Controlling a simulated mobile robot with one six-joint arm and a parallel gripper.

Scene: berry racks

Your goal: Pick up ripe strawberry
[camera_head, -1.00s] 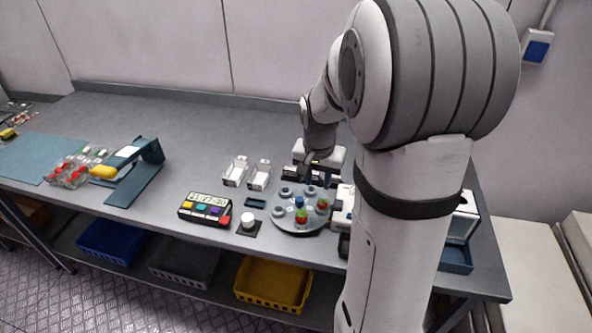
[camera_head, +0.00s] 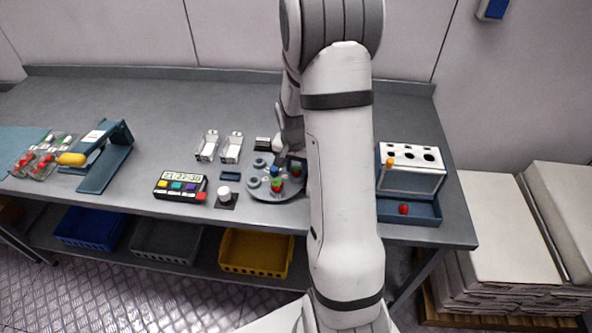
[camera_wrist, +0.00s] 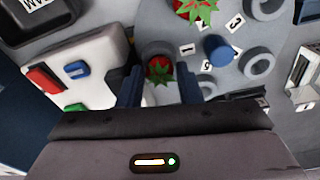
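A grey round plate (camera_head: 262,190) with numbered cup holders and a blue centre knob (camera_wrist: 217,50) stands on the bench. One red strawberry with green leaves (camera_head: 277,185) sits in a holder at its front; a second red strawberry (camera_head: 296,170) sits to its right. In the wrist view, one strawberry (camera_wrist: 159,69) lies between the two dark fingers of my gripper (camera_wrist: 160,80), with gaps on both sides. Another strawberry (camera_wrist: 197,9) shows at the top edge. My gripper is open. In the head view, my arm hides most of it.
A white box with round holes (camera_head: 412,170) and a blue tray (camera_head: 425,219) holding a red berry stand right of my arm. A button panel (camera_head: 180,187), a white knob (camera_head: 224,193) and clear punnets (camera_head: 231,149) are left of the plate. The rear bench is clear.

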